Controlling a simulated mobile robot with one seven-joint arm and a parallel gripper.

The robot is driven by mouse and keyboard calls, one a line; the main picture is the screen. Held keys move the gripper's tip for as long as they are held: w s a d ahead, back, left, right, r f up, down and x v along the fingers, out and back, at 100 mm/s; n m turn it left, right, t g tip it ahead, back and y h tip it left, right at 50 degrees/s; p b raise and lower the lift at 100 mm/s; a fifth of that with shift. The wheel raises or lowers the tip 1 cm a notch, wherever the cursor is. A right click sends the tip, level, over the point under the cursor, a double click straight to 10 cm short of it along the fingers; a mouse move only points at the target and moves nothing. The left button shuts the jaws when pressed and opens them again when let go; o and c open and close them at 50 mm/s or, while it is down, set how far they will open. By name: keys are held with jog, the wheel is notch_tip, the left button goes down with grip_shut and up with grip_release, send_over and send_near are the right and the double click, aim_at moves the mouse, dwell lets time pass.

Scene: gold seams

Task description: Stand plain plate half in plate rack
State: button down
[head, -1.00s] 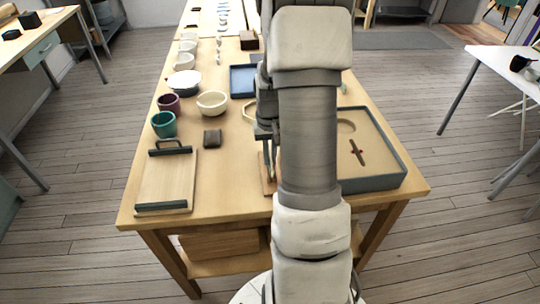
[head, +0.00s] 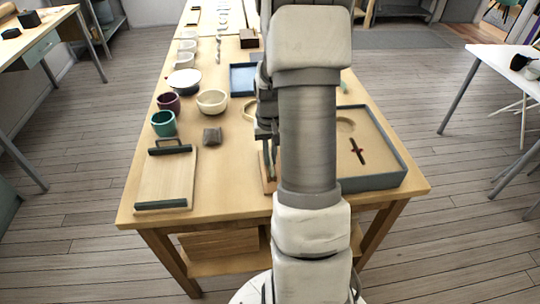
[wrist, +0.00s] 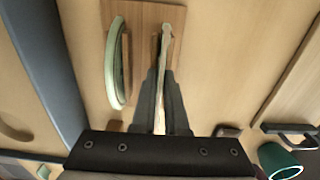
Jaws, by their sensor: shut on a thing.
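The plain plate half (wrist: 164,50) shows edge-on in the wrist view as a thin cream strip. My gripper (wrist: 161,75) is shut on it and holds it upright over the wooden plate rack (wrist: 150,14). A pale green plate half (wrist: 115,62) stands in the rack to its left, apart from it. I cannot tell whether the plain half's lower edge touches the rack. In the head view my arm hides most of the rack (head: 268,186) and the held half; my gripper (head: 268,160) is just above the rack.
A grey-edged tray (head: 372,183) lies right of the rack. Bare tabletop lies between board and rack.

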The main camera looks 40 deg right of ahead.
jog(key=shift+c, duration=1.9)
grip_release()
jog(key=shift+f, duration=0.1)
jog(key=shift+r+p, duration=2.25)
jog(key=shift+r, duration=0.8)
jog(key=shift+a, duration=0.1)
